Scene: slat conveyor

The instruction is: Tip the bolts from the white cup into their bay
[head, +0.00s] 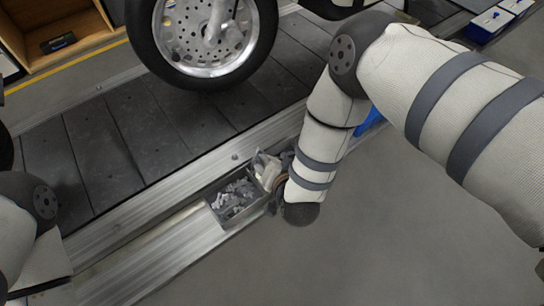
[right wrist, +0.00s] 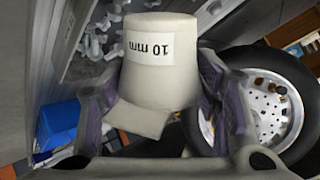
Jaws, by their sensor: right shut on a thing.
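The white cup (right wrist: 160,80) fills the middle of the right wrist view, with a "10 mm" label upside down in the picture. My right gripper (right wrist: 158,98) is shut on it, one finger on each side. In the head view the cup (head: 268,176) is small and partly hidden by my right wrist, over the right end of the bay; its exact tilt is hard to tell. The bay (head: 213,206) is a grey open bin holding many grey bolts (head: 235,193). Bolts also show behind the cup in the right wrist view (right wrist: 93,42). My left gripper is out of view.
The bay sits on the metal rail (head: 150,262) along the dark slat conveyor (head: 130,125). A wheel (head: 205,40) stands on the conveyor behind. A blue bin (head: 370,121) is partly hidden behind my right arm. Grey floor is clear at the front.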

